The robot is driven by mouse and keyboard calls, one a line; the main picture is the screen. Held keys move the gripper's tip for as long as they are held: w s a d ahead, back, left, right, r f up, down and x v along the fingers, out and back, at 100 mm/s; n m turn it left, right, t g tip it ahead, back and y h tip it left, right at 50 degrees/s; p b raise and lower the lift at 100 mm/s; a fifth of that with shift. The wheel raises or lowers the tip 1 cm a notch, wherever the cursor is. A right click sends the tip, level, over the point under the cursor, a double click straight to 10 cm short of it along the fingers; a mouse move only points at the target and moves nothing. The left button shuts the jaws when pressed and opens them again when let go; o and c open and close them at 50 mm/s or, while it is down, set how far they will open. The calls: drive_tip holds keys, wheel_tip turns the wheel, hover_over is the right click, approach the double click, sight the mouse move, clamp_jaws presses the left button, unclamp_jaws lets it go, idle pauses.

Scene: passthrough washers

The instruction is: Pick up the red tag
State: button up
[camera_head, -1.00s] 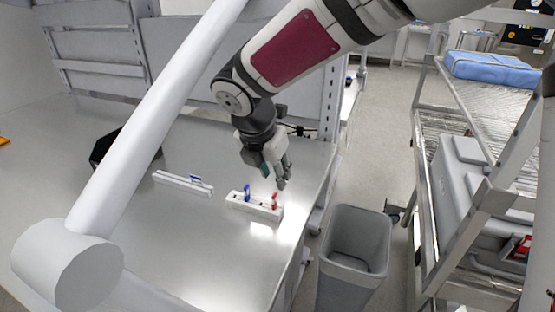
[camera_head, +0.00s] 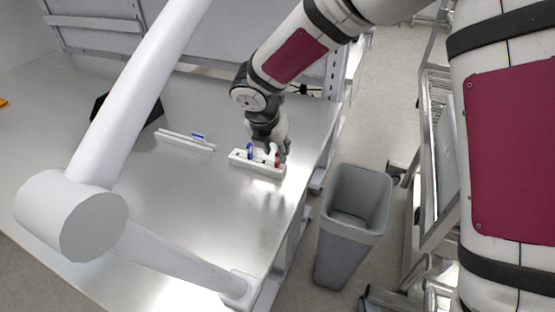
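The red tag (camera_head: 278,161) stands at the right end of a white rack (camera_head: 258,168) on the metal table. It is small and partly hidden by my gripper. My gripper (camera_head: 277,156) is lowered to the right end of the rack, with its fingers right at the red tag. I cannot tell whether the fingers touch the tag or are closed on it. A blue tag (camera_head: 249,151) stands in the same rack to the left of the gripper.
A grey bin (camera_head: 352,215) stands on the floor right of the table (camera_head: 190,235). A wire shelf cart (camera_head: 436,150) is at right.

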sight(277, 152)
drive_tip(key=x, duration=0.3)
drive_tip(key=shift+w+f, duration=0.1)
clamp_jaws()
